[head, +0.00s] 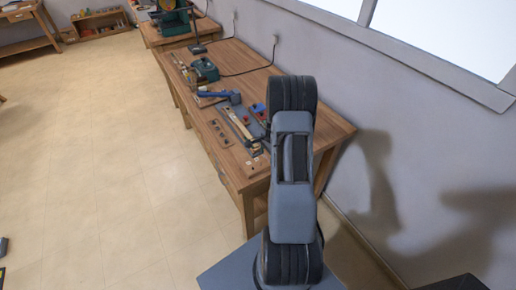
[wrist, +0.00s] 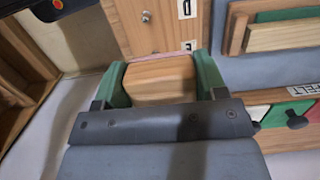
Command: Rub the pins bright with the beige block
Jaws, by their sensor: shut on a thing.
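My gripper (wrist: 163,72) is shut on the beige block (wrist: 160,82), a pale wooden block between its green fingers in the wrist view. Just beyond the block's far edge is a wooden board (wrist: 128,22) with a small metal pin (wrist: 146,17) and a white label. I cannot tell whether the block touches the board. The pin is small, so its shine is unclear. In the head view my arm hides the gripper and block; a narrow wooden strip with dark spots (head: 219,132) lies near the bench's front edge.
The wooden workbench (head: 228,60) runs along the wall. A blue-handled tool (head: 220,96) and a green machine (head: 205,70) sit on it. In the wrist view, a green-and-wood piece (wrist: 285,33) lies right on a grey mat, with a FELT label (wrist: 301,84) below.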

